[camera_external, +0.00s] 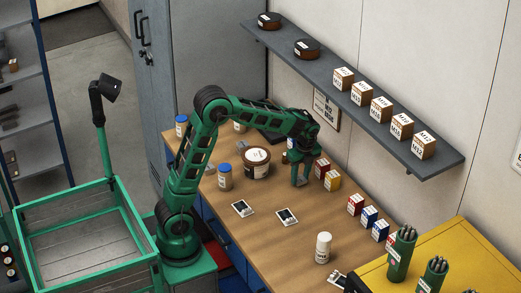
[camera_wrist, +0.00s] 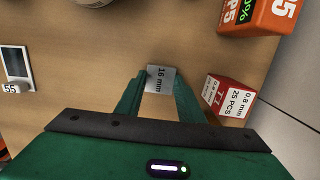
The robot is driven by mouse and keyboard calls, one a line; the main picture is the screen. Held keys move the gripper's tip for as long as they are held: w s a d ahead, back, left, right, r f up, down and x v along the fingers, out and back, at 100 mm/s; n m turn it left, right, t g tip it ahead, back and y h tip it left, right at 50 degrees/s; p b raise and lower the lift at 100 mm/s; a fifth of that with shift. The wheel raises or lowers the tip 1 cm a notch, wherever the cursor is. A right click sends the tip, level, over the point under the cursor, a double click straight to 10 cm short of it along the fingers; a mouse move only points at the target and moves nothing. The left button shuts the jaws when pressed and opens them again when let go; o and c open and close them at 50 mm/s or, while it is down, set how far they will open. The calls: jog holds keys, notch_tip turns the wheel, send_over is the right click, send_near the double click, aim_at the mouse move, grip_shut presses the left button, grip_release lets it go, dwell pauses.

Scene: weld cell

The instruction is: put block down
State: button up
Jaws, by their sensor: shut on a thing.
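My gripper (camera_external: 300,174) points down over the wooden bench (camera_external: 262,245), just left of a red box and a yellow box. In the wrist view its green fingers (camera_wrist: 159,92) are shut on a small grey block (camera_wrist: 161,79) marked "16 mm". The block's marked top face shows between the fingertips. In the external view the fingers largely hide the block. I cannot tell whether its underside touches the bench.
A red-and-white box (camera_wrist: 231,95) stands close right of my fingers, with an orange box (camera_wrist: 258,14) beyond. A brown tub (camera_external: 257,162) stands to the left. Cards (camera_external: 242,208) lie in front. A white bottle (camera_external: 323,248) stands nearer. A shelf (camera_external: 365,110) overhangs the bench's back.

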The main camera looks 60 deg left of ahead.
aim_at(302, 181)
jog(key=shift+f, duration=0.35)
jog(key=shift+f, duration=0.1)
jog(key=o, duration=1.1)
jog(key=r, duration=0.4)
jog(key=d+r, duration=0.1)
jog(key=r, duration=0.7)
jog(key=shift+d+r, duration=0.1)
jog(key=shift+d, duration=0.1)
jog(key=s+d+f+n, duration=0.2)
jog(key=s+d+n, duration=0.1)
jog(key=s, duration=0.9)
jog(key=s+d+f+n, duration=0.3)
jog(key=s+n, duration=0.1)
jog(key=s, duration=0.8)
jog(key=s+d+f+n+h, duration=0.1)
jog(key=s+d+f+n, duration=0.2)
jog(key=s, duration=0.9)
jog(key=shift+s+d+f+n, duration=0.2)
jog(key=shift+s+d+n, duration=0.1)
jog(key=shift+n, duration=0.5)
